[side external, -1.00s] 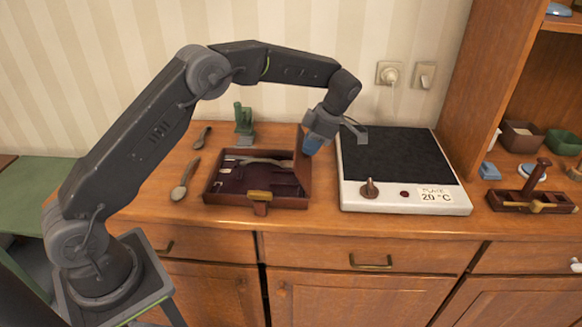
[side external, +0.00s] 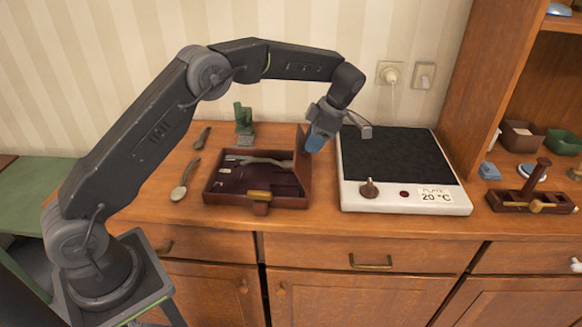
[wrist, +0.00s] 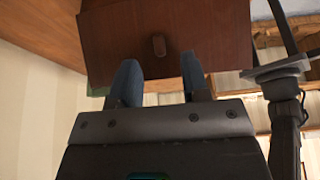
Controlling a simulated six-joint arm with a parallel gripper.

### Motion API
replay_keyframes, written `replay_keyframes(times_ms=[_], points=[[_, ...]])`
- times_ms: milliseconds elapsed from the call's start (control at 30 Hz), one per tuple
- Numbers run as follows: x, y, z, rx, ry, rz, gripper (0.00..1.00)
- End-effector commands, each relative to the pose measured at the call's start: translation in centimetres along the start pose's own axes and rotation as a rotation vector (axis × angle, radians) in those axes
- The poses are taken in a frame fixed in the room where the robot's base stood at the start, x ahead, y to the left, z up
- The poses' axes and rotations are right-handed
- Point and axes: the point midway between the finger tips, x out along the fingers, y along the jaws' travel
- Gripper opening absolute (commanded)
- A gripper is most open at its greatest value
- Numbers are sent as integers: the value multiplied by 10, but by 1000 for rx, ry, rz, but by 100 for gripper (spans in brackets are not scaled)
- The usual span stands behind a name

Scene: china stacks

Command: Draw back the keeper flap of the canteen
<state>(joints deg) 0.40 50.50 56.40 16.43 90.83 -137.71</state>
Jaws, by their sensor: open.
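The canteen (side external: 213,196) is a shallow dark-wood box with a maroon lining, open on the sideboard. Cutlery lies inside, and a brass catch sits on its front edge. A wooden flap (side external: 301,152) stands upright at the box's right end; I take it for the keeper flap. In the wrist view the flap (wrist: 190,20) is a brown panel with a small knob (wrist: 158,45). My gripper (side external: 315,146) has blue fingers and is just right of the flap. In the wrist view the fingers are apart, with the knob ahead between them. Nothing is held.
A hot plate (side external: 350,198) marked 20 °C stands close to the right of the canteen. Two spoons (side external: 180,192) lie to the left, and a green stand (side external: 244,120) is behind. A wooden rack (side external: 510,204) with a peg stands far right. The front strip of the sideboard is clear.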

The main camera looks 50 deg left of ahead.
Motion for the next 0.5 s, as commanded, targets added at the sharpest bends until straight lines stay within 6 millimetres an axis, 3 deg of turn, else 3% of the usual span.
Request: replay_keyframes(times_ms=[500], points=[[-38, 0, 0, 1, -1, 1, 42]])
